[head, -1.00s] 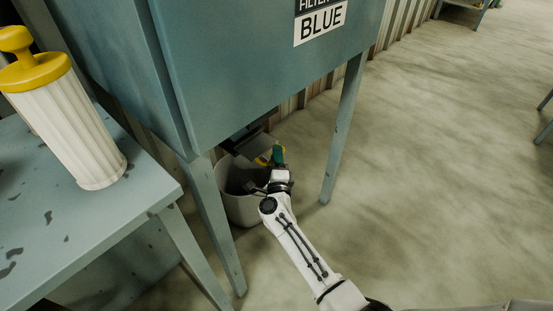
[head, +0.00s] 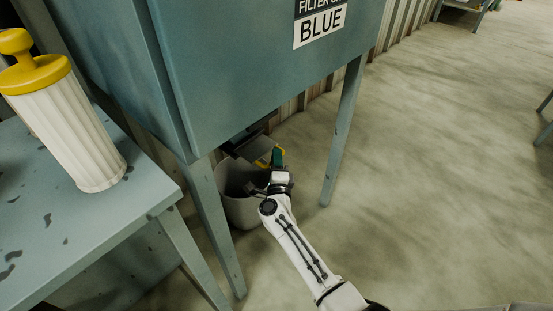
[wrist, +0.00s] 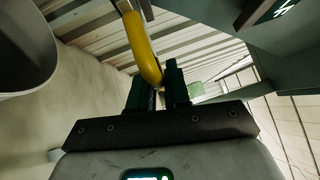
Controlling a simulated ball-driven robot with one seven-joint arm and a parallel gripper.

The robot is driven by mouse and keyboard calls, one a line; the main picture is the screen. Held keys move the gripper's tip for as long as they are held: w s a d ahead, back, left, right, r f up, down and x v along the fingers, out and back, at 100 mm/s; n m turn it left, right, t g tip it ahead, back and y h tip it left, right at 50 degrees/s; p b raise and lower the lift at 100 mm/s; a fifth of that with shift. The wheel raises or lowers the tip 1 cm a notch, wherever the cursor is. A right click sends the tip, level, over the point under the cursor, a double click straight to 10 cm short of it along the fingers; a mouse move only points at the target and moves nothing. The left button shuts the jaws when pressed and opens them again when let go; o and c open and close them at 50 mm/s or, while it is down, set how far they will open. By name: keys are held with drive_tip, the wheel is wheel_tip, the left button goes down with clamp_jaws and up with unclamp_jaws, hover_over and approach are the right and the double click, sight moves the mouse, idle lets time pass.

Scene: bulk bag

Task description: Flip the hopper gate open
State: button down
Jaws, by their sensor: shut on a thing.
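The hopper (head: 250,75) is a blue-grey cabinet on legs with a "BLUE" label. Under it, a grey plate that looks like the gate (head: 257,148) hangs tilted above a bin. A curved yellow handle (head: 264,161) is beside the plate's near edge. It also shows in the wrist view (wrist: 141,45), running down between my fingers. My gripper (head: 278,157), with dark green fingers, reaches under the hopper and is shut on the yellow handle. The fingers (wrist: 158,88) sit around its lower end. The gate's hinge is hidden by the hopper body.
A light grey bin (head: 241,207) stands under the gate, left of my wrist. Hopper legs (head: 343,135) stand on both sides of my arm. A blue-grey table (head: 80,225) at left holds a white pleated filter with a yellow top (head: 62,120).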

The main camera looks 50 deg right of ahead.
drive_tip(key=shift+s, duration=0.1)
drive_tip(key=s+p, duration=0.4)
drive_tip(key=s, duration=0.7)
drive_tip(key=shift+s+d, duration=0.15)
drive_tip(key=shift+d, duration=0.1)
drive_tip(key=shift+f, duration=0.15)
drive_tip(key=c, duration=1.2)
unclamp_jaws()
drive_tip(key=shift+a, duration=0.1)
drive_tip(key=p+v, duration=0.2)
drive_tip(key=v, duration=0.8)
drive_tip(key=shift+s+a, duration=0.25)
drive_tip(key=shift+s, duration=0.1)
